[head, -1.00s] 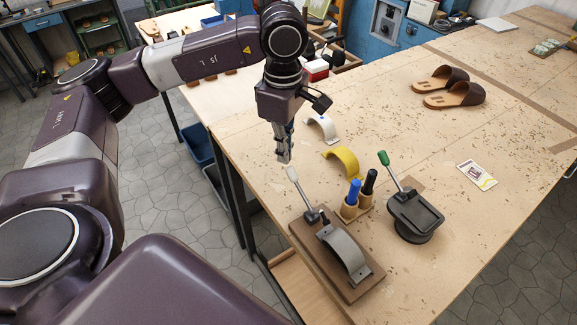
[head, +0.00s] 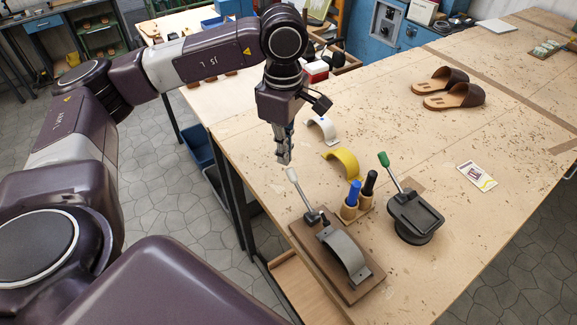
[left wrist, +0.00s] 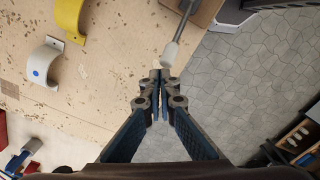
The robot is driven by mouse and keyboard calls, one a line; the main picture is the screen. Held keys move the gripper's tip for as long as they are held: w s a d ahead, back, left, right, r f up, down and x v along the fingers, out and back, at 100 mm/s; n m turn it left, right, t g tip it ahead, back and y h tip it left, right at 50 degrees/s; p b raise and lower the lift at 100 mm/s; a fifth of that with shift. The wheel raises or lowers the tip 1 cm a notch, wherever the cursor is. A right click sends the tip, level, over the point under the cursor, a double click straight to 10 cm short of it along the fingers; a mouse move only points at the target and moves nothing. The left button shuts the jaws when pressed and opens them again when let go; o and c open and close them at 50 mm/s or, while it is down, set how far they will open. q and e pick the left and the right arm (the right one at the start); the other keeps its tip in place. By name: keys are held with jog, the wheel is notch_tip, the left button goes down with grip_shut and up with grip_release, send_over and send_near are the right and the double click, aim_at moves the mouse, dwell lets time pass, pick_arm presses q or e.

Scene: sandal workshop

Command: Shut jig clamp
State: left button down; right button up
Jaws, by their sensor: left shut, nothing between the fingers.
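The jig is a brown wooden board (head: 362,292) at the table's near left edge, with a grey curved strap (head: 346,256) on it. Its clamp lever has a pale grey handle (head: 292,176) that stands raised, tilted up and to the left. In the left wrist view the handle (left wrist: 171,53) is just beyond my fingertips. My left gripper (head: 283,160) is shut and empty, close above the handle's end in the head view. A small gap seems to show between them, but contact is hard to judge. My right gripper is not in view.
A black fixture (head: 414,217) with a green-handled lever stands to the right of the jig. Blue and black markers in a wooden holder (head: 364,204) stand between them. Yellow (head: 343,162) and white (head: 322,129) curved straps lie behind. Sandals (head: 455,98) and a card (head: 477,176) lie farther right.

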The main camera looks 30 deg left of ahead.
pick_arm(q)
jog(key=shift+f, duration=0.1)
jog(key=shift+f+b, duration=2.25)
jog(key=shift+f, duration=0.1)
